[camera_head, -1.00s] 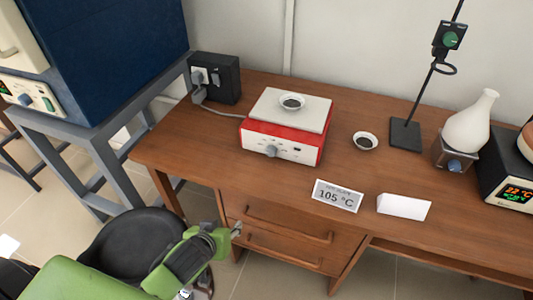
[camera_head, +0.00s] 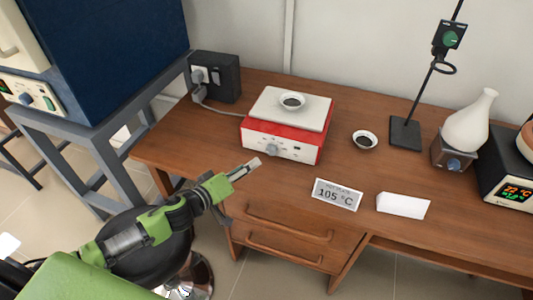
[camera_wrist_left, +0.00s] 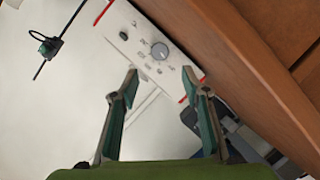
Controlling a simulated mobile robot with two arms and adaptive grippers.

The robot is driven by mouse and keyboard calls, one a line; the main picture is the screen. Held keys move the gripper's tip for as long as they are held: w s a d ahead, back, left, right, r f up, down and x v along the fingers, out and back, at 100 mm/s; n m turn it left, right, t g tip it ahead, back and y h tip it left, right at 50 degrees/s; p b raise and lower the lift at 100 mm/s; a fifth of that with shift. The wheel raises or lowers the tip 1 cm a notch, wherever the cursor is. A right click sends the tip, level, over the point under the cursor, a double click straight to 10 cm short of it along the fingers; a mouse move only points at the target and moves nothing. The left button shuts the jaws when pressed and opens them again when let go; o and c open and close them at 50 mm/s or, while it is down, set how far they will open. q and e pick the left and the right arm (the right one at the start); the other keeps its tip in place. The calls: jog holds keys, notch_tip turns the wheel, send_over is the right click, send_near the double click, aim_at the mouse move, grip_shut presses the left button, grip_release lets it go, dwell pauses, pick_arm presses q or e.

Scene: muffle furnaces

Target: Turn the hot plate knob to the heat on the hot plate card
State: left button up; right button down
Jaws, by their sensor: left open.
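The hot plate (camera_head: 284,127) is a red box with a white top and a pale front panel, on the wooden table. Its grey knob (camera_head: 271,150) is on the front panel; it also shows in the left wrist view (camera_wrist_left: 159,50). The hot plate card (camera_head: 337,195) stands in front of it and reads 105 °C. My left gripper (camera_head: 254,166) is over the table's front edge, apart from the knob, in front and a little left. In the left wrist view its fingers (camera_wrist_left: 160,75) are apart and empty, with the knob beyond them. My right gripper is not in view.
A blank white card (camera_head: 403,206) stands right of the hot plate card. A black power box (camera_head: 214,78) is behind left.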

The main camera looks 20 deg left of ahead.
aim_at(269, 152)
pick_arm(q)
jog(key=x, duration=1.1)
jog(key=c, duration=1.1)
